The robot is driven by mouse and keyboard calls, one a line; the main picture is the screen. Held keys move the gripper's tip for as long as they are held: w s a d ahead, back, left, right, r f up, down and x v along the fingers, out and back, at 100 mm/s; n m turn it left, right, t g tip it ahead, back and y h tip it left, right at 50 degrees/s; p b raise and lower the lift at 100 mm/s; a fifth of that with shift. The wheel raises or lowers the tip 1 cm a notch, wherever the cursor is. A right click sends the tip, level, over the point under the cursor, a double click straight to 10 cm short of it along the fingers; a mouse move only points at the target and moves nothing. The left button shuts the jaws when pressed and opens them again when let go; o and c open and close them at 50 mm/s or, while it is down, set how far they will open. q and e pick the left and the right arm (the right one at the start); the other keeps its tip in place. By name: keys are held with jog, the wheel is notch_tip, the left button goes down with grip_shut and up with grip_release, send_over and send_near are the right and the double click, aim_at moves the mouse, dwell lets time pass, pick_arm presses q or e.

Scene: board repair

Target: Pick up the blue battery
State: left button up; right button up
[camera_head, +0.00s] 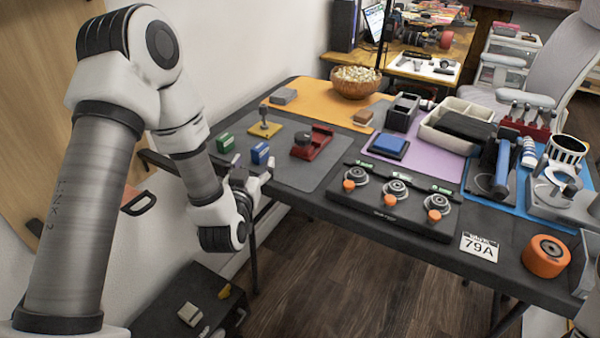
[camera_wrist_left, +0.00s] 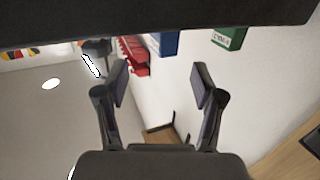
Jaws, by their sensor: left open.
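The blue battery (camera_head: 260,153) is a small upright block near the left end of the dark table, right of a green block (camera_head: 225,142). In the left wrist view, the blue battery (camera_wrist_left: 166,43) shows partly at the top, beyond the fingers and between their lines, cut off by a dark band. My left gripper (camera_head: 250,180) is at the table's left front edge, just in front of and slightly left of the blue battery. In the wrist view its two fingers (camera_wrist_left: 158,85) are apart with nothing between them. My right gripper is not seen.
A red device (camera_head: 312,142) stands right of the battery on the grey mat. A yellow-based part (camera_head: 265,128) is behind it. A black panel with orange knobs (camera_head: 390,202) lies further right. The green block (camera_wrist_left: 229,37) also shows in the wrist view.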

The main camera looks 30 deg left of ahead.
aim_at(258, 153)
pick_arm(q)
jog(key=x, duration=0.7)
jog(key=shift+w+a+f, duration=0.1)
jog(key=shift+w+a, duration=0.05)
jog(key=shift+w, duration=0.05)
grip_shut()
